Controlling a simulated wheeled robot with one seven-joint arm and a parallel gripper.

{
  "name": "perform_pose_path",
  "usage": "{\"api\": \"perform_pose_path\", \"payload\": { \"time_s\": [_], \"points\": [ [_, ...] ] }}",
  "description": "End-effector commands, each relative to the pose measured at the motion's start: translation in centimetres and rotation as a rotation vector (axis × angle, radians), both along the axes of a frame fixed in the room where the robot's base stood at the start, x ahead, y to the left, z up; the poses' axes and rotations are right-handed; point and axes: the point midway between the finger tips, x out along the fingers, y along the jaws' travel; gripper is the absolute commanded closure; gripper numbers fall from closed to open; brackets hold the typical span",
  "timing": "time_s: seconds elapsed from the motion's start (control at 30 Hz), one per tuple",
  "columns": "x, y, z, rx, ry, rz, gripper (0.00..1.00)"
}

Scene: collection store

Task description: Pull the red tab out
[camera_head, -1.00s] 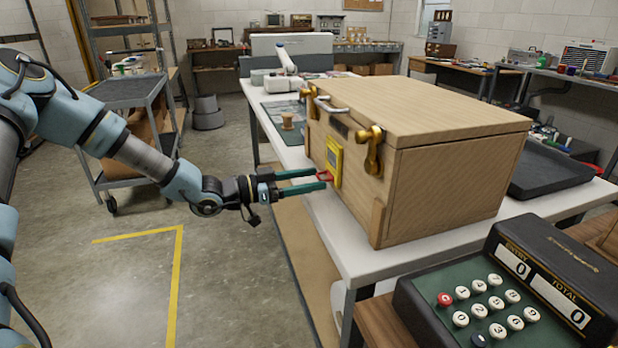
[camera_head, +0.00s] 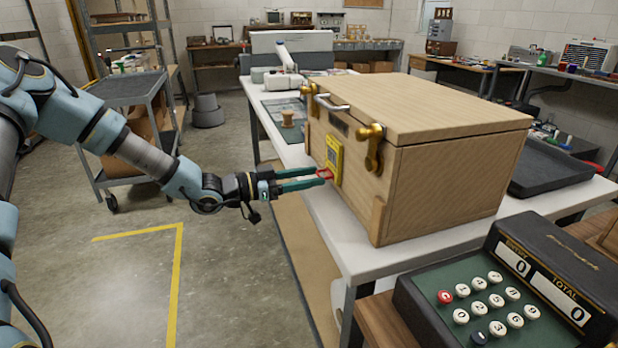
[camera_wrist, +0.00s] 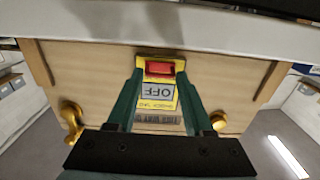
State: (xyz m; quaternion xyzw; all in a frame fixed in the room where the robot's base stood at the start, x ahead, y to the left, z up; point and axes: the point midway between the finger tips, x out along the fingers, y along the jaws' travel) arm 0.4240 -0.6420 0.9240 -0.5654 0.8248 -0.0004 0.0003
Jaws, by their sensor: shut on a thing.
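The red tab (camera_head: 325,174) sticks out from the lower part of a yellow plate (camera_head: 334,156) on the side of a wooden box. In the wrist view the red tab (camera_wrist: 159,69) lies between the fingertips, with the yellow plate (camera_wrist: 158,104) marked "OFF" beside it. My gripper (camera_head: 318,179) has long green fingers and is shut on the red tab at the box's side. It also shows in the wrist view (camera_wrist: 159,72). How far the tab reaches into the plate is hidden.
The wooden box (camera_head: 450,180) with brass latches (camera_head: 371,146) and a metal handle stands on a white table (camera_head: 362,262). A black tray (camera_head: 548,168) lies behind it. A keyed register (camera_head: 510,290) is at front right. Open floor lies below my arm.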

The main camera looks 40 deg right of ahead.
Motion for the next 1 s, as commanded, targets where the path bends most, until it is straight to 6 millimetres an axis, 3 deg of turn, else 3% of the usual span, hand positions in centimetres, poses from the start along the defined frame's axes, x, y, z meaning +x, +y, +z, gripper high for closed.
{"api": "perform_pose_path", "payload": {
  "time_s": [0.33, 0.57, 0.8, 0.83, 1.0],
  "points": [
    [-0.3, 0.1, -0.1, 0.0, 0.001, -0.008, 1.0],
    [0.5, 2.4, -0.2, 0.003, 0.001, -0.009, 1.0],
    [0.5, 2.6, -0.2, 0.002, 0.003, -0.01, 1.0],
    [0.5, 2.5, -0.2, 0.002, 0.003, -0.01, 0.89],
    [0.6, 2.5, -0.1, 0.002, 0.002, -0.007, 0.7]
  ]
}}
